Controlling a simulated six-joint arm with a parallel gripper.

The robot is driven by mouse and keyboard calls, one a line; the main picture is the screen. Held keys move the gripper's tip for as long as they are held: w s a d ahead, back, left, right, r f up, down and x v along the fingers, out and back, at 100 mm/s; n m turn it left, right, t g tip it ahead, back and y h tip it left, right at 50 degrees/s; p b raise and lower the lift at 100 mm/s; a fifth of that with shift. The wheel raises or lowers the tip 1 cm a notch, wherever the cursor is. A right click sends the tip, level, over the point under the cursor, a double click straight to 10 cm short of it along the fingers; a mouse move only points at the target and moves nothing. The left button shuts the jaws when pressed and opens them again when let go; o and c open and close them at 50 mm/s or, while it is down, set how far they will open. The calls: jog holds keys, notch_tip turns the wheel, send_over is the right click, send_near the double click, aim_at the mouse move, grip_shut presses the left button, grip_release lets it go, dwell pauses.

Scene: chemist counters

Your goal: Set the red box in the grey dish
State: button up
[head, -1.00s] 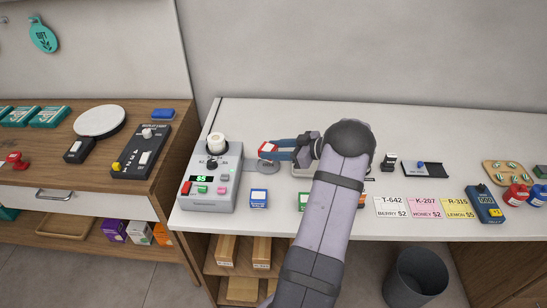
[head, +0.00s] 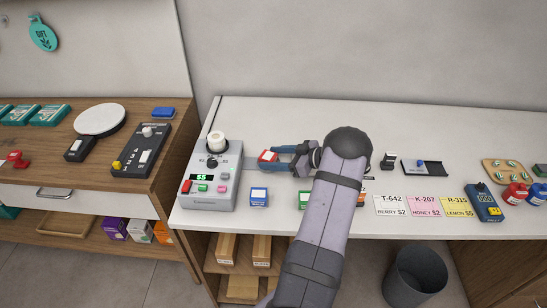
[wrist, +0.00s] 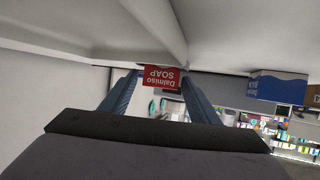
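The red box (head: 268,156) has a white patch on top and sits between my gripper's blue fingertips (head: 270,156). In the wrist view the box (wrist: 161,77) reads "Dalmiso SOAP" upside down, with a finger close on each side. My gripper looks shut on it. The box is low over the white counter, right of the grey till-like device. The grey dish is hidden behind the box and fingers in the head view. I cannot tell whether the box touches it.
The grey device (head: 210,176) stands close on the left. A blue box (head: 259,197) and a green box (head: 304,199) stand near the counter's front edge. Price cards (head: 425,206) lie to the right. The counter behind my gripper is clear.

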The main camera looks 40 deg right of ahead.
jog(key=shift+r, duration=0.15)
jog(key=shift+r, duration=0.2)
jog(key=b+v, duration=0.3)
jog(key=v, duration=0.9)
jog(key=shift+r, duration=0.1)
jog(key=shift+w, duration=0.1)
